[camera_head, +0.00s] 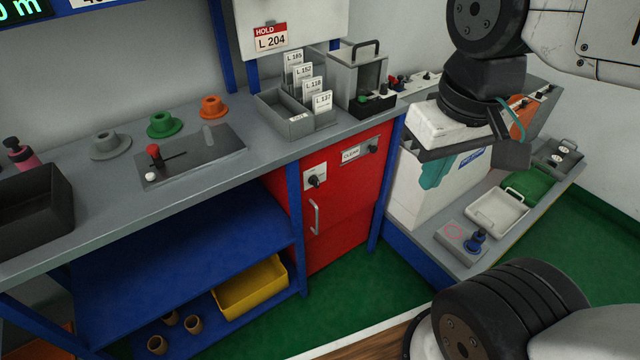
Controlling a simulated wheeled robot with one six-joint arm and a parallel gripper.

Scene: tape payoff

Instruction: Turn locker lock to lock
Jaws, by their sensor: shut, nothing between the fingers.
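The red locker (345,210) stands under the right end of the grey bench. A dark turning knob on a pale plate, the locker lock (316,181), sits at the upper left of its front, above a light door handle (315,215). The locker door looks closed. The knob's exact angle is too small to read. My gripper (512,155) is shut and empty, up and right of the locker and apart from the lock. It appears in front of the white machine.
A "CLEAR" label (351,155) with a dark fitting (373,147) is at the locker's upper right. A blue bench leg (386,190) stands right of it. The bench holds a card rack (297,127) and a lever plate (205,160). Green floor lies open before the locker.

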